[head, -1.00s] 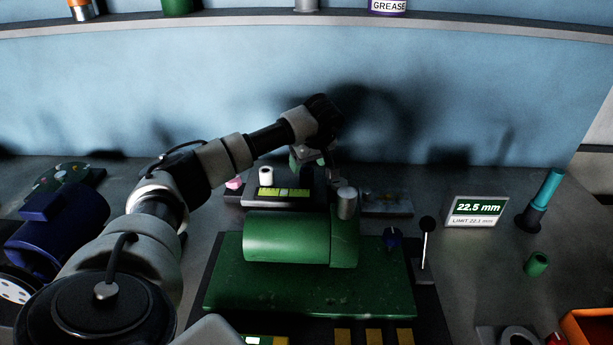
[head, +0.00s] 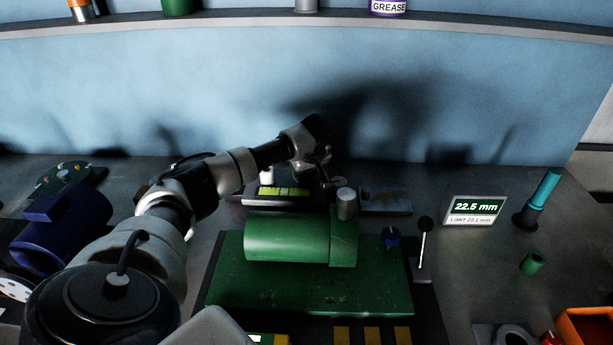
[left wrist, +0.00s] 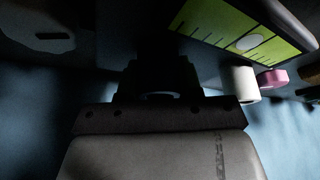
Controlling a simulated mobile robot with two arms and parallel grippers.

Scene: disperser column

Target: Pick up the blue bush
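I cannot make out a plainly blue bush in either view. My left gripper (head: 326,178) points down over the back of the bench, just behind the green machine (head: 288,237). Its fingers are dark and small in the head view, so I cannot tell if they are open or shut. In the left wrist view a white bush (left wrist: 242,84) and a pink bush (left wrist: 272,80) sit beside a yellow-green scale (left wrist: 237,24). My right gripper is not in view.
A blue motor (head: 62,225) stands at left. Further right are a display (head: 474,211), a cyan cylinder (head: 547,188) on a dark base, a green bush (head: 532,263) and an orange bin (head: 585,325).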

